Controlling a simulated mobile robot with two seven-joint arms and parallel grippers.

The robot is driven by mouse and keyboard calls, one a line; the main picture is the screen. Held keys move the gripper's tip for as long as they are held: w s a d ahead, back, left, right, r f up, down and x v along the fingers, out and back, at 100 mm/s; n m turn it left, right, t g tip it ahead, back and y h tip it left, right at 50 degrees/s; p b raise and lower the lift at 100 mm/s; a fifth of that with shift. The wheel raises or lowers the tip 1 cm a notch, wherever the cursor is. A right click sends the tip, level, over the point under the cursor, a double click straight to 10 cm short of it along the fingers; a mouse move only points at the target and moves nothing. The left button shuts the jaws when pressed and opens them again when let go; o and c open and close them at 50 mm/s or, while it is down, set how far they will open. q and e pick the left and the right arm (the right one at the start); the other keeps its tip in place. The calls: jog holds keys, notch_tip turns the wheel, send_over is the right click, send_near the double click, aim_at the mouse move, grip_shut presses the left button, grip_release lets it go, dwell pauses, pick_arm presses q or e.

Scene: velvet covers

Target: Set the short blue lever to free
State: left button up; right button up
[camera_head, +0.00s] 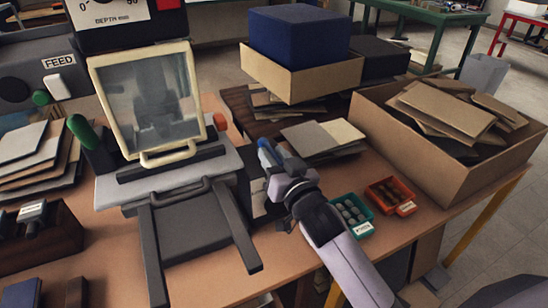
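A short blue lever tip (266,150) shows just right of the framed machine, directly in front of my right gripper (277,163). The gripper reaches up to it from the lower right and hides its lower part. The fingers are too small and covered to tell whether they touch it or are closed around it. No readable "free" mark shows near the lever. The machine has a pale-framed clear guard (150,100) standing upright over a grey bed (120,186). My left gripper is not in view.
A green-handled lever (82,132) and an orange knob (220,121) flank the guard. A green tray (351,214) and a red tray (390,194) lie right of my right arm. A large open cardboard box (440,165) fills the right side. Card stacks lie behind.

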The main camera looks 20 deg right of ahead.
jog(key=shift+o, duration=0.5)
jog(key=shift+s+f, duration=0.1)
jog(key=shift+s, duration=0.15)
jog(key=s, duration=0.6)
jog(key=shift+s+d, duration=0.35)
jog(key=shift+d, duration=0.05)
